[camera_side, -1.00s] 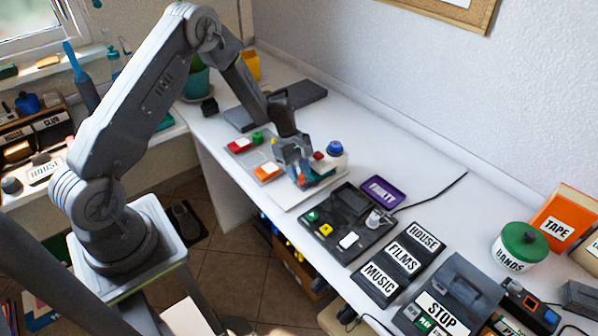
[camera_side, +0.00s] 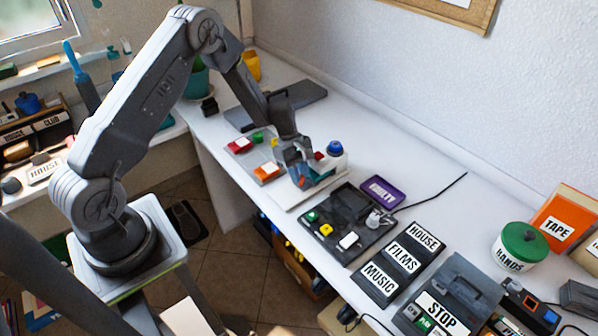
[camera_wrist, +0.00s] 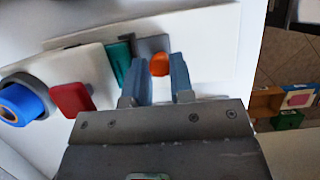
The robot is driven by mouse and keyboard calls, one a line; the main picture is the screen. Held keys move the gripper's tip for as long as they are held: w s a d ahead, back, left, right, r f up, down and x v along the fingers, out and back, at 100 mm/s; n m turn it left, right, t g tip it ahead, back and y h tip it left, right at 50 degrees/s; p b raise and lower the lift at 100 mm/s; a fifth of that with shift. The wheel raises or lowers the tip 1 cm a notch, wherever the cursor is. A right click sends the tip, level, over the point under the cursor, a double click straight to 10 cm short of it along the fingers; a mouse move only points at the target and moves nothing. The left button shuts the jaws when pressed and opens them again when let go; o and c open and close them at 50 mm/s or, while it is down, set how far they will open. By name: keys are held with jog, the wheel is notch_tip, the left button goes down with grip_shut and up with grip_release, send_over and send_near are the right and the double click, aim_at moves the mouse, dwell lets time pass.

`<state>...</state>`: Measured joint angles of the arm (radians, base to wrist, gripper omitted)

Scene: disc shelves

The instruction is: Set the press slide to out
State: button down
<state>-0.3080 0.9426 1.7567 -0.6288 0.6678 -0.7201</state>
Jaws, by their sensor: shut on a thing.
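The press (camera_side: 338,159) is a white body with a blue knob on top and a red part (camera_wrist: 71,99), on a pale base plate (camera_side: 286,196). A teal block (camera_wrist: 119,60) and a grey block sit beside it on the plate. A small orange knob (camera_wrist: 159,64) stands at the grey block. My gripper (camera_wrist: 161,62) has its two blue-grey fingers on either side of the orange knob and is shut on it. In the side view my gripper (camera_side: 301,178) is low over the plate and partly hides the slide. The slide's exact position cannot be told.
A panel with red, green and orange buttons (camera_side: 240,146) lies left of the press. A dark machine (camera_side: 343,222) and a purple FAULTY tray (camera_side: 381,190) stand to its right. Labelled MUSIC, FILMS and HOUSE shelves (camera_side: 398,264) lie further right. The table behind the press is clear.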

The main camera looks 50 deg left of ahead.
jog(key=shift+s, duration=4)
jog(key=c, duration=1.3)
grip_release()
jog(key=shift+s, duration=0.1)
jog(key=shift+o, duration=0.2)
jog(key=v, duration=1.4)
jog(key=shift+a, duration=0.1)
